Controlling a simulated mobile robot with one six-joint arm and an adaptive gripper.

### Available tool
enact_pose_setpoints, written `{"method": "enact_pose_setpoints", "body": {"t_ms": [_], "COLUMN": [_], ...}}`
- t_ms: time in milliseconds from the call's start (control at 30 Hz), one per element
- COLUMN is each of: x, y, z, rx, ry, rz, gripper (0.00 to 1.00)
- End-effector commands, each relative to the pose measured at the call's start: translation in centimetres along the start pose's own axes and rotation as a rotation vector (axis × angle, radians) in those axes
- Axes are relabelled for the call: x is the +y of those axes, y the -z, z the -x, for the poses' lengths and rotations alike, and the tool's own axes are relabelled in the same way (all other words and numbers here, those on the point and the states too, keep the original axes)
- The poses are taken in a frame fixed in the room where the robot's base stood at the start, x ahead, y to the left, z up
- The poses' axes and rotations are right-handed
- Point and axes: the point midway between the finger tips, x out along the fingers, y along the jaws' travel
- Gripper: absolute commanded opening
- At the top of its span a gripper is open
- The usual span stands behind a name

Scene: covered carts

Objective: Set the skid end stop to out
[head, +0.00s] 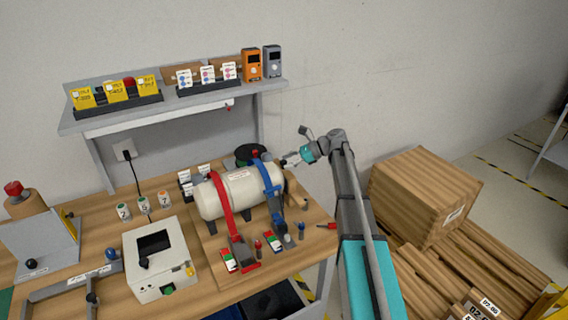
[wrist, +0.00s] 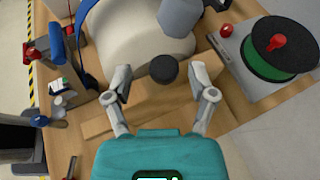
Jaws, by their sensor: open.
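In the wrist view a round black knob (wrist: 163,69) stands at the end of the cream tank (wrist: 130,40), over light wooden pieces (wrist: 150,103); I take it for the skid end stop's knob, but its in or out setting cannot be read. My gripper (wrist: 161,78) is open, with one finger on each side of the knob; I cannot tell if either touches it. In the head view my gripper (head: 288,161) is at the right end of the tank (head: 238,192), where the arm and tank partly hide the stop.
A red strap (head: 221,200) and a blue strap (head: 270,183) cross the tank, with levers in front. A spool with a red knob (wrist: 278,42) stands close on the right in the wrist view. Wooden crates (head: 425,195) are right of the bench. A shelf (head: 170,104) is behind.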

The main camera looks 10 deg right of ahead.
Motion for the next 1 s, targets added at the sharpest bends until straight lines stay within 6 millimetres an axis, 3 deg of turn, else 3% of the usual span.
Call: {"method": "enact_pose_setpoints", "body": {"t_ms": [133,533,767,1000], "x": [0.0,0.1,0.1,-1.3], "y": [0.0,0.0,0.2,1.4], "z": [0.0,0.0,0.3,3.2], "rx": [0.0,0.001,0.003,0.005], "ry": [0.0,-0.003,-0.005,-0.003], "rz": [0.0,0.0,-0.001,-0.002], "gripper": [0.73,0.0,0.0,0.0]}}
